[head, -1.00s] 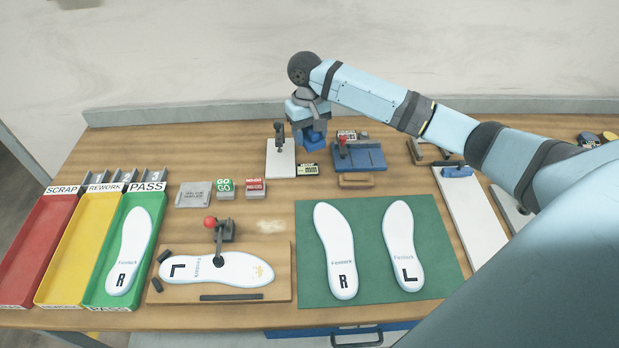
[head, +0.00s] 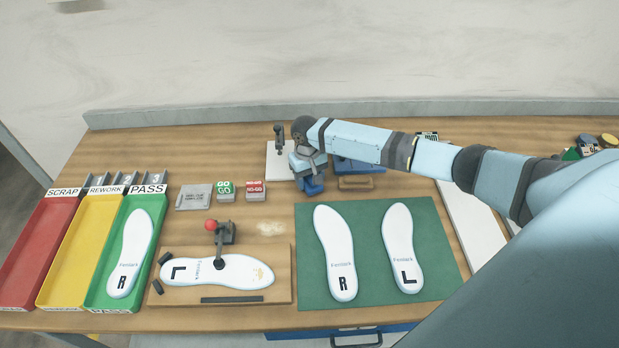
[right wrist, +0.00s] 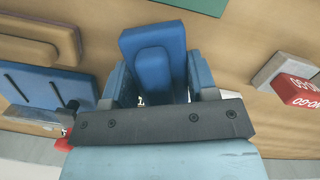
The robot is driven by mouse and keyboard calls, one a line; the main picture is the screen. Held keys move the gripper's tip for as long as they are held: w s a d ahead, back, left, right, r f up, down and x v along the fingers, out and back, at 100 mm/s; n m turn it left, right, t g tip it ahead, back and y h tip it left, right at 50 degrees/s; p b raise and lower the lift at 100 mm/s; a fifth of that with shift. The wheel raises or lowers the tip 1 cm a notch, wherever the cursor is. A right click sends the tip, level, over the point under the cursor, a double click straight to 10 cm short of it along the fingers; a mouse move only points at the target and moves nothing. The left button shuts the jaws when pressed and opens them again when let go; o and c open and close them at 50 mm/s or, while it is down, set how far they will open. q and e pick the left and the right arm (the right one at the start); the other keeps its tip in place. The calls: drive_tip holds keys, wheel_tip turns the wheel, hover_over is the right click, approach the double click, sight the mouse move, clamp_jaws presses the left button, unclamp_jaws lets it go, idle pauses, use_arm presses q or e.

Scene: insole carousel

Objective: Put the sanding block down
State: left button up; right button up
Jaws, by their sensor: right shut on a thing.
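My right gripper (head: 308,172) is shut on a blue block, which I take to be the sanding block (head: 313,187). It is over the back middle of the workbench, just behind the green mat. In the right wrist view the block (right wrist: 154,58) sits between the two blue fingers of the gripper (right wrist: 157,80), its raised narrower part facing the camera. I cannot tell whether its underside touches the table. My left gripper is not in view.
A white plate with a clamp (head: 279,158) stands just left of my gripper. A blue fixture (head: 360,166) and a tan block (head: 356,183) are close on the right. The green mat (head: 372,285) with two insoles lies in front. A red NO-GO block (head: 256,187) is to the left.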

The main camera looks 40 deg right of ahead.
drive_tip(key=shift+f, duration=0.45)
drive_tip(key=o, duration=0.8)
drive_tip(key=shift+r, duration=0.5)
drive_tip(key=r, duration=0.4)
drive_tip(key=w+r, duration=0.1)
drive_tip(key=r, duration=0.3)
drive_tip(key=r+b, duration=0.1)
drive_tip(key=r, duration=0.3)
drive_tip(key=shift+w+d, duration=0.1)
drive_tip(key=shift+w, duration=0.15)
